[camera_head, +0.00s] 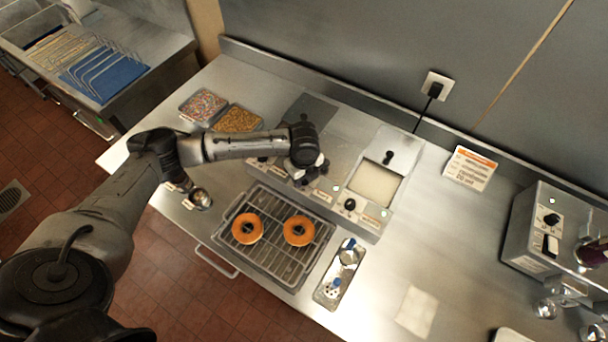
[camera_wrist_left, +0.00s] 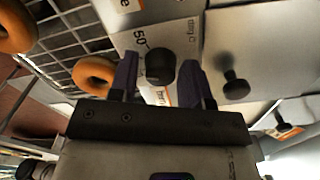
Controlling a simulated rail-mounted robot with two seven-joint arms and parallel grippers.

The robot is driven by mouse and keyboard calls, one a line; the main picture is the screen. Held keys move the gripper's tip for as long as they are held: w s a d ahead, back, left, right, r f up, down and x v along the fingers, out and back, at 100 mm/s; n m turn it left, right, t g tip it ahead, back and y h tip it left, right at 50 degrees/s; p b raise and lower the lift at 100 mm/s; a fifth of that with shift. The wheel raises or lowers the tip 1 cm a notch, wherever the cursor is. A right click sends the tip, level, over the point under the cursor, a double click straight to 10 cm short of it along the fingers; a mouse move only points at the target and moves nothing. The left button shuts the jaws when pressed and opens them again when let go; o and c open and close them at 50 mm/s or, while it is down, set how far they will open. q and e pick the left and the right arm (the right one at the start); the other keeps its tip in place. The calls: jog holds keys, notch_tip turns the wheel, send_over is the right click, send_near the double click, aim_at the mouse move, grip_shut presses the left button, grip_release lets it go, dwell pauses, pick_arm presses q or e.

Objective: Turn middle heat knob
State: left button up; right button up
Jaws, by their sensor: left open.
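The glaze warmer (camera_head: 322,194) stands on the steel counter with heat knobs along its front panel. In the left wrist view, a black round knob (camera_wrist_left: 160,66) beside a "50" mark sits between the two purple fingers of my left gripper (camera_wrist_left: 161,82). The fingers are apart, one on each side, and I cannot tell whether they touch it. In the head view, my left gripper (camera_head: 309,173) is at the middle of the panel and hides the knob there. The right knob (camera_head: 350,204) is clear of it. My right gripper is not in view.
A wire rack (camera_head: 272,257) with two donuts stands in front of the warmer. A small tray (camera_head: 328,292) with tools lies to its right. An open well (camera_head: 375,183) and lid handles rise behind the panel. Sprinkle trays (camera_head: 203,106) are at the back left.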

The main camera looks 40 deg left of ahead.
pick_arm(q)
jog(key=shift+c, duration=0.2)
jog(key=c, duration=0.6)
jog(key=shift+r+p, duration=0.15)
jog(key=shift+p, duration=0.35)
jog(key=n+p, duration=0.1)
jog(key=p, duration=0.1)
jog(key=n+p, duration=0.2)
jog(key=p, duration=0.1)
jog(key=n+p, duration=0.1)
jog(key=p, duration=0.1)
jog(key=shift+d+r+n+p, duration=0.1)
jog(key=shift+r+n+p, duration=0.2)
jog(key=shift+n, duration=0.1)
jog(key=n+p, duration=0.7)
jog(key=p, duration=0.1)
jog(key=shift+f, duration=0.2)
jog(key=n+p, duration=0.3)
jog(key=n, duration=0.1)
jog(key=shift+f+n+p, duration=0.1)
jog(key=shift+n+p, duration=0.2)
jog(key=shift+n, duration=0.1)
jog(key=shift+n+p, duration=0.4)
jog(key=shift+n, duration=0.2)
jog(key=shift+f, duration=0.1)
